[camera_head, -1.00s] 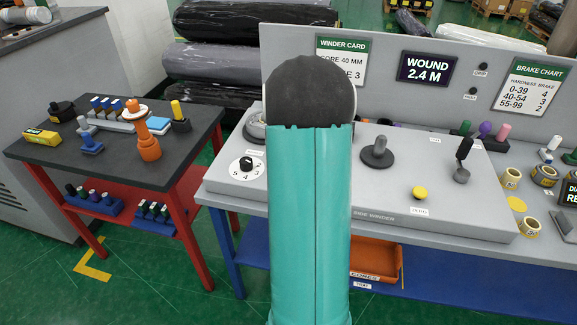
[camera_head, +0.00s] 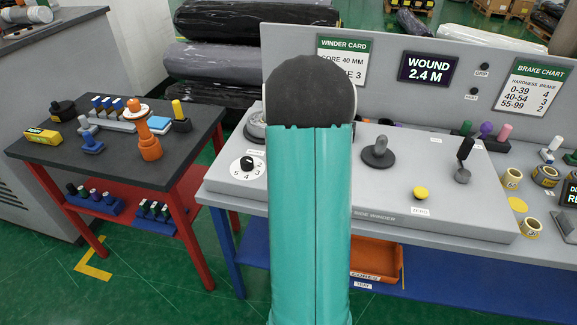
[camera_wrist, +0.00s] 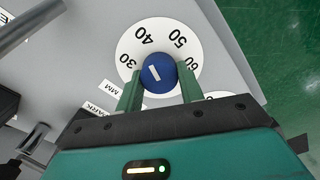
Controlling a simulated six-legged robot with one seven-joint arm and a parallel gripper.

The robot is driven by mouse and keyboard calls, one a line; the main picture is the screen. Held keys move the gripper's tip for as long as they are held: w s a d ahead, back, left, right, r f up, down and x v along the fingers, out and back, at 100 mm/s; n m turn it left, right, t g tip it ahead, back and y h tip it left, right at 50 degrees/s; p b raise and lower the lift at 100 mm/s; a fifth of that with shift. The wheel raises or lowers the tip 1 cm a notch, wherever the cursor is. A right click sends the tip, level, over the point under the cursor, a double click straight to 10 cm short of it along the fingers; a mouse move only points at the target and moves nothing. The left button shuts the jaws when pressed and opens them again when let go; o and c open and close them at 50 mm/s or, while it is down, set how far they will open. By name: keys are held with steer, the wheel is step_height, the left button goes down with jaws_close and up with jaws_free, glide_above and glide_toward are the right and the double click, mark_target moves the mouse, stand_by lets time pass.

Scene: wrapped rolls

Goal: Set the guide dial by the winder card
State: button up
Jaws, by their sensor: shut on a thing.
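In the wrist view my gripper (camera_wrist: 159,84) is shut on a round blue knob (camera_wrist: 156,68) with a short white mark. Its two green fingers press on the knob's sides. The knob sits on a white dial (camera_wrist: 125,50) marked 30, 40, 50 and 60, with an MM label beside it. The mark tilts toward the upper left, roughly the 40 side. The winder card (camera_head: 340,50) shows in the head view, partly behind my arm, with "40 MM" and a "3" readable. A white dial with a black knob (camera_head: 246,166) and low numbers sits at the panel's left. My gripper is hidden there.
A grey lever (camera_head: 379,152), a yellow button (camera_head: 420,193) and a black-topped lever (camera_head: 464,155) stand on the panel (camera_head: 320,190). A dark side table (camera_head: 60,160) with an orange spool stand (camera_head: 149,143) is at left. Another white dial edge (camera_wrist: 218,96) shows beside my gripper.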

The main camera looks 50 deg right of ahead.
steer(key=o, duration=1)
step_height(320, 180, up, 14)
steer(key=shift+f, duration=0.1)
stand_by(0.5)
